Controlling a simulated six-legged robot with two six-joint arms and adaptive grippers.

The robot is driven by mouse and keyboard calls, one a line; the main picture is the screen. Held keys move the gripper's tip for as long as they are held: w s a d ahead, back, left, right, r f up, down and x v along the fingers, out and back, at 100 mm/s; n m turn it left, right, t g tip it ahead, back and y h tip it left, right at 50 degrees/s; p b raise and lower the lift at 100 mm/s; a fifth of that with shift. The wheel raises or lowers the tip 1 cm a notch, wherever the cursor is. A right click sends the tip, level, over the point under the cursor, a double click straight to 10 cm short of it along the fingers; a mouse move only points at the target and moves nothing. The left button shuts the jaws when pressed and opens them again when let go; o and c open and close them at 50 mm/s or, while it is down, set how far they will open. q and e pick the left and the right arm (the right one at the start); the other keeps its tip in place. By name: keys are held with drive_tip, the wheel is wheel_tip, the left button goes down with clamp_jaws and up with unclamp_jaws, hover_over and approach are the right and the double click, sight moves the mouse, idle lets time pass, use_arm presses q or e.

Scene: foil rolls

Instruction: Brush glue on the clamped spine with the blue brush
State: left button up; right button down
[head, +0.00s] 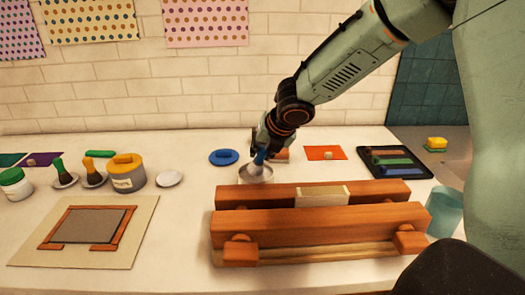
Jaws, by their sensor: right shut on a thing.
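The wooden press (310,227) lies across the right front of the table, with two long beams. A pale book block (323,196) is clamped between the beams, with its edge up. My right gripper (265,147) is behind the press, shut on the blue brush (260,158), whose handle points up. The brush's lower end is at the mouth of an open whitish pot (246,176). The bristles are hard to make out, and the press hides the pot's base. My left gripper is out of view.
A blue lid (224,157) lies left of the pot. A framed board (85,228) lies front left. A black tray (395,162) and a teal cup (444,212) are right.

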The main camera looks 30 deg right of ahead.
drive_tip(key=shift+r+p, duration=1.15)
drive_tip(key=shift+r, duration=0.4)
wheel_tip(320, 180, up, 2)
drive_tip(key=shift+r+p, duration=0.1)
drive_tip(key=shift+p, duration=1)
drive_tip(key=shift+r+p, duration=0.45)
drive_tip(key=shift+r, duration=0.05)
drive_tip(key=shift+f, duration=0.1)
